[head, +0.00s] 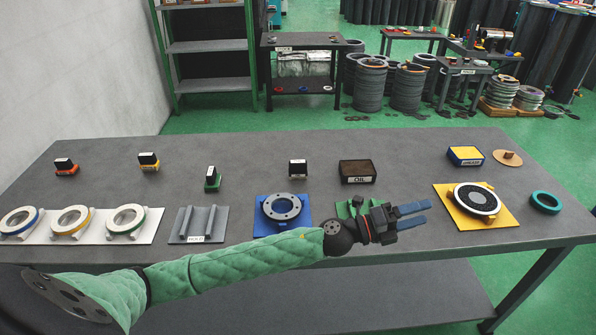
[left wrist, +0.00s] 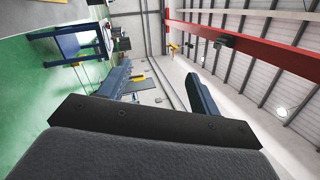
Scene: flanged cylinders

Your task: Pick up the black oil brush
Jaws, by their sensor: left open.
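A small black block with a pale label (head: 298,168), which looks like the black oil brush, stands upright near the middle of the table's back half. A dark box marked OIL (head: 357,170) is just right of it. My left gripper (head: 418,214) has blue fingers, is open and empty, and is over the front part of the table, pointing right. It is to the right of and nearer than the black brush, well apart from it. The left wrist view shows the open fingers (left wrist: 160,82) with only the distant hall between them. My right gripper is not in view.
Similar blocks with red (head: 66,167), yellow (head: 149,162) and green (head: 212,180) bases stand left. In front are a blue plate with a flange (head: 268,228), a grey V-rest (head: 199,225) and a yellow plate (head: 450,213). My arm crosses the table's front edge.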

